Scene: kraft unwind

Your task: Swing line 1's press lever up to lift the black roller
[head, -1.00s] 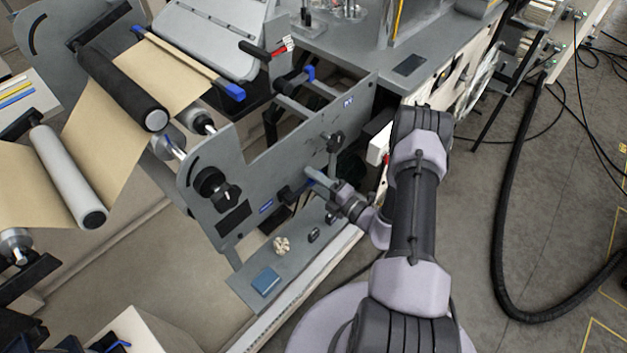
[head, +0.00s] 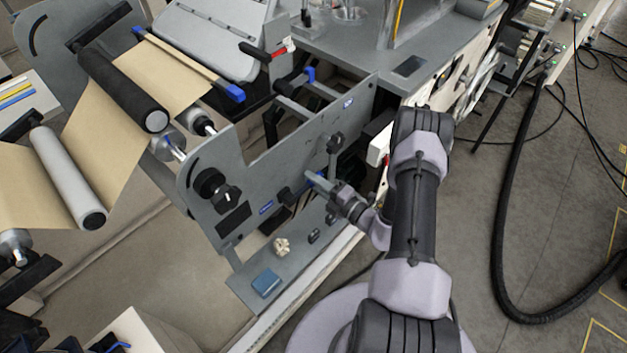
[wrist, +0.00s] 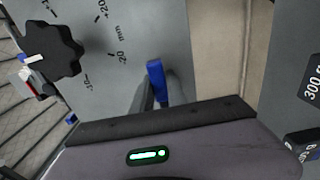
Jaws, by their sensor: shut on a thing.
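My gripper (head: 314,180) reaches from the right to the grey side plate (head: 250,160) of the unwind stand. In the wrist view, a blue lever end (wrist: 157,82) stands up between my gripper's fingers (wrist: 158,100), and they are shut on it. The lever's lower part is hidden by the fingers and the gripper body. In the head view, only a little blue shows at the fingertips. A large black roller (head: 122,90) lies across the brown kraft web (head: 85,125) at the upper left. I cannot tell whether it touches the web.
A black knob (wrist: 52,52) sits beside a millimetre scale in the wrist view. Another black knob (head: 335,143) stands close above my gripper. A shelf below holds a blue block (head: 266,282) and small parts. A black hose (head: 505,220) lies on the floor at right.

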